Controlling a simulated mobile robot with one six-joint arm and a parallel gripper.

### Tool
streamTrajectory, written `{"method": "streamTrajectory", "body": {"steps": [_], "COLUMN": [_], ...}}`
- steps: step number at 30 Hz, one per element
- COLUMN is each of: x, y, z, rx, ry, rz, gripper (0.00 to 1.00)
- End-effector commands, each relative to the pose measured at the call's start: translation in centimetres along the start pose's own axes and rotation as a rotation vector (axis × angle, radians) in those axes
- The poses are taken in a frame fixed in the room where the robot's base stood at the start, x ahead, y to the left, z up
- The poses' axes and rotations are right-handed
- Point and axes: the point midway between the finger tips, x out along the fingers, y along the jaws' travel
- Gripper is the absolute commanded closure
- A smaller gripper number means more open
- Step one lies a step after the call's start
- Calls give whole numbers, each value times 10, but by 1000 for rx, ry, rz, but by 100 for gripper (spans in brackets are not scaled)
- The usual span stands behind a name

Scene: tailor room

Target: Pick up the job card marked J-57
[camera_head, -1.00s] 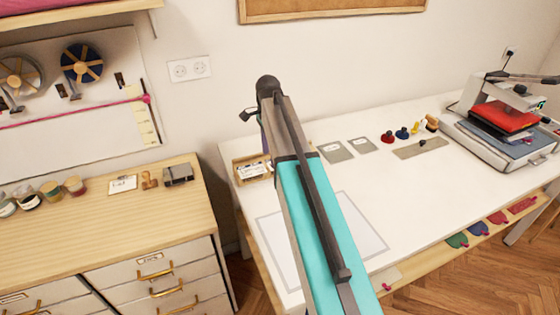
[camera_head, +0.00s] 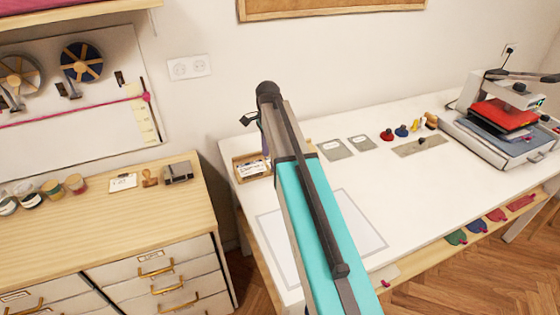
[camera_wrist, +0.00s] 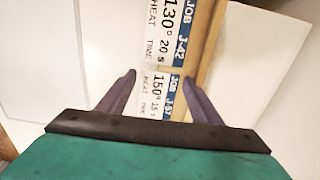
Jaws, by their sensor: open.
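The J-57 job card (camera_wrist: 158,97) shows in the wrist view, white with a blue strip and the text "150° 15 s". It appears between the two purple fingers of my gripper (camera_wrist: 160,77), which stand apart with nothing gripped. The J-42 job card (camera_wrist: 168,32) lies just beyond it, reading "130° 20 s". In the head view, the cards sit in a small wooden tray (camera_head: 238,172) at the white table's left end. My gripper (camera_head: 261,140) is over or beside this tray, partly hidden by my arm. The height gap to the card is unclear.
The white table (camera_head: 420,190) holds two grey cards (camera_head: 335,149), several coloured stamps (camera_head: 387,134) and a heat press (camera_head: 505,120) at right. A wooden drawer cabinet (camera_head: 70,235) stands at left with jars, a small card and a stamp. A wall rises behind.

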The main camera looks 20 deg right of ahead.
Motion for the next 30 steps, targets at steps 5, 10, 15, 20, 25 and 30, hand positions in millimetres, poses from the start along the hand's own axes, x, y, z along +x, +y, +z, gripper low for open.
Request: {"method": "streamTrajectory", "body": {"steps": [5, 10, 15, 20, 25, 30], "x": [1, 2, 1, 1, -2, -10], "y": [0, 0, 0, 0, 0, -1], "z": [0, 0, 0, 0, 0, 0], "rx": [0, 0, -1, -1, -1, -1], "ry": [0, 0, 0, 0, 0, 0], "rz": [0, 0, 0, 0, 0, -1], "gripper": [41, 61, 72, 72, 72, 72]}}
